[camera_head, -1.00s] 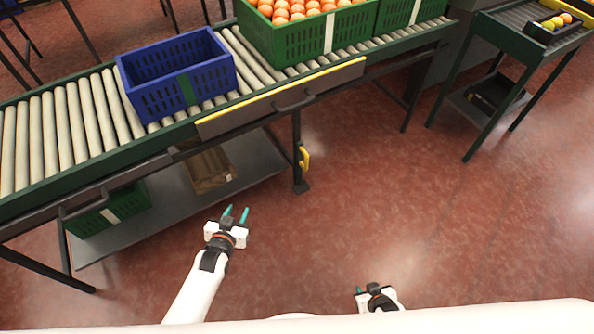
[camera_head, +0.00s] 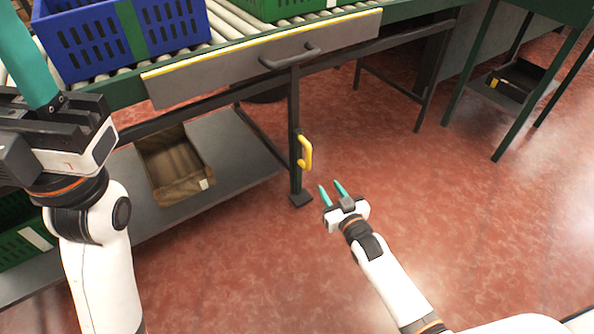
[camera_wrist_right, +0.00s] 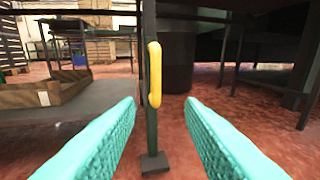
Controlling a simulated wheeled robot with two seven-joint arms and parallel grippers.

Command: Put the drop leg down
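The drop leg (camera_head: 294,120) is a dark upright post under the conveyor's front edge, with a flat foot (camera_head: 301,200) at the floor. A yellow handle (camera_head: 307,152) sticks out from its side. My right gripper (camera_head: 332,190) is open and empty, to the right of the leg and a little below the handle in the head view. In the right wrist view the handle (camera_wrist_right: 155,75) and leg (camera_wrist_right: 150,120) show ahead between the open teal fingers, apart from them. My left gripper (camera_head: 40,85) is raised close at the left; only one teal finger shows clearly.
A blue crate (camera_head: 124,45) and a green crate (camera_head: 270,10) stand on the roller conveyor. A grey flap with a dark handle (camera_head: 290,57) and yellow edge lines its front. A brown box (camera_head: 173,165) sits on the lower shelf (camera_head: 235,150). Red floor to the right is open.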

